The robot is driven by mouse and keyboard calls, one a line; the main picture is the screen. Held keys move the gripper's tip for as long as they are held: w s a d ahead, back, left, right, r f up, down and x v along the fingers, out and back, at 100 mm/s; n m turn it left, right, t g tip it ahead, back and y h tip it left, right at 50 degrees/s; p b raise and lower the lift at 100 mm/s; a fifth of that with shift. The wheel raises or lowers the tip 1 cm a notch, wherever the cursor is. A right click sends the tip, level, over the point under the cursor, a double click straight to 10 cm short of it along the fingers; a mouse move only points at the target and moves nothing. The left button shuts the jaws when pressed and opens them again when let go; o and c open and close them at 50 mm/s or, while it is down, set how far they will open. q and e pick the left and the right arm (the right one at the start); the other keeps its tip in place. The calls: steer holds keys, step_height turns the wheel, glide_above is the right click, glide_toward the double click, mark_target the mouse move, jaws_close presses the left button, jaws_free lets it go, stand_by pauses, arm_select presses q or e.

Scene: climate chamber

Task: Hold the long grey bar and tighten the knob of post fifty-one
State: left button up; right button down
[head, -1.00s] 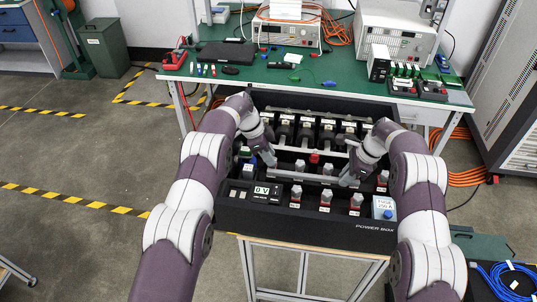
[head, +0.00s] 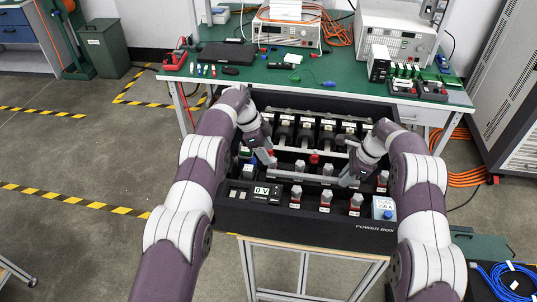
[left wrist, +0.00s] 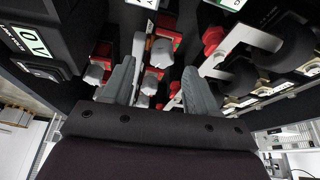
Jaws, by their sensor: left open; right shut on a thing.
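The long grey bar (head: 312,179) lies across the middle of the black power box, near a row of grey knobs on red posts. My right gripper (head: 347,181) is shut on the bar near its right end. My left gripper (head: 268,160) is open over the left part of the box. In the left wrist view its two fingers (left wrist: 157,88) are spread, with a grey knob (left wrist: 161,54) on a red post showing between them and apart from both. Post number fifty-one cannot be read, so I cannot tell which knob is its own.
The power box (head: 310,232) has a front row of red posts with grey knobs (head: 325,194), a display (head: 262,190) and a blue-capped container (head: 384,208). Black units (head: 305,133) stand at its back. A green bench (head: 240,78) with instruments is behind.

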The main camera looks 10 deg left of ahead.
arm_select(q)
steer(key=v, duration=0.9)
steer(key=shift+a+r, duration=0.15)
steer(key=shift+r, duration=0.25)
steer(key=shift+r, duration=0.1)
steer(key=shift+n+t, duration=0.4)
steer(key=shift+n, duration=0.5)
steer(key=x, duration=0.8)
steer(key=s+x, duration=0.1)
steer(key=x, duration=0.3)
steer(key=shift+w+f, duration=0.1)
steer(key=shift+f, duration=0.15)
steer(key=c, duration=1)
